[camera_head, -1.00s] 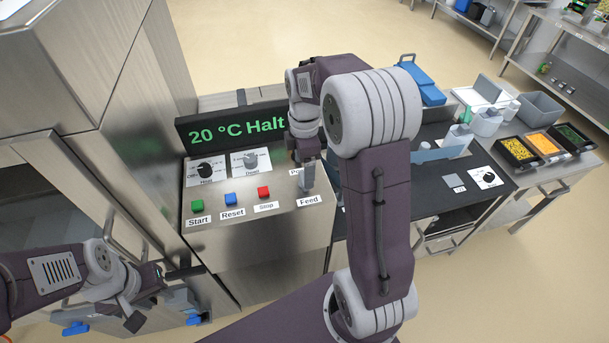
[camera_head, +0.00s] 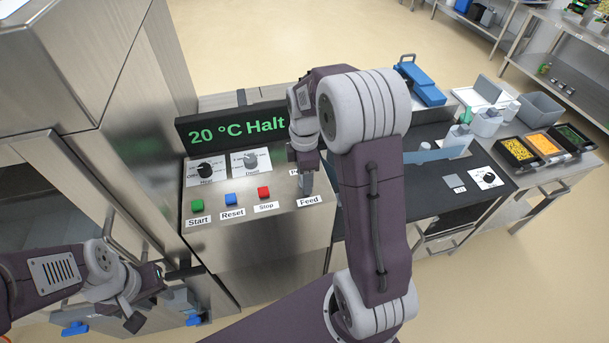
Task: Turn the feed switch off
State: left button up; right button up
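The Feed label (camera_head: 309,201) sits at the right end of the steel control panel (camera_head: 265,233). The feed switch above it is hidden behind my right gripper (camera_head: 306,183). That gripper points down at the panel, its tip just above the Feed label. Its fingers look like one narrow grey piece, and I cannot tell whether they are apart or touch the switch. My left gripper (camera_head: 147,297) is at the lower left, in front of the machine, with its fingers apparently spread and nothing seen between them.
Green Start (camera_head: 197,206), blue Reset (camera_head: 230,199) and red Stop (camera_head: 264,192) buttons lie left of Feed. The heat knob (camera_head: 205,170) and a second knob (camera_head: 250,162) sit behind them. The display (camera_head: 230,130) reads "20 °C Halt".

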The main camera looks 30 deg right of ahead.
jog(key=m+p, duration=0.2)
jog(key=m, duration=0.1)
jog(key=shift+r, duration=0.2)
jog(key=m+p, duration=0.2)
jog(key=m, duration=0.3)
jog(key=shift+m+p, duration=0.3)
jog(key=m+p, duration=0.1)
jog(key=m, duration=0.3)
jog(key=shift+w+p, duration=0.1)
jog(key=shift+p, duration=0.3)
jog(key=shift+m+p, duration=0.7)
jog(key=shift+m, duration=1.8)
jog(key=shift+w, duration=0.1)
jog(key=o, duration=1.3)
jog(key=shift+c, duration=0.2)
jog(key=shift+o, duration=0.6)
jog(key=shift+f, duration=0.1)
